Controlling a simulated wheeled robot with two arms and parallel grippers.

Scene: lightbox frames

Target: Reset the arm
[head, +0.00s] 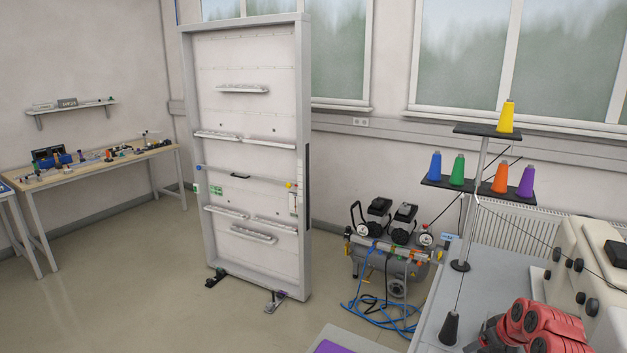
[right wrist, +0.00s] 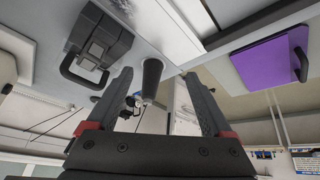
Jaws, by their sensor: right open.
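My right arm (head: 545,325), red and dark grey, is folded in at the lower right of the head view, over the grey table. Its gripper cannot be made out there. In the right wrist view my right gripper (right wrist: 158,73) has its two dark fingers spread apart, with nothing held between them. A black cone (right wrist: 151,75) shows in the gap beyond the fingers, apparently untouched. A black cone (head: 450,328) also stands on the table in the head view. My left gripper is in neither view.
A thread stand (head: 478,175) with several coloured cones rises from the grey table (head: 425,325), beside a cream machine (head: 572,245). A purple panel (right wrist: 260,72) and a dark handled box (right wrist: 97,45) show in the wrist view. A compressor (head: 390,260) and white panel frame (head: 302,130) stand beyond.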

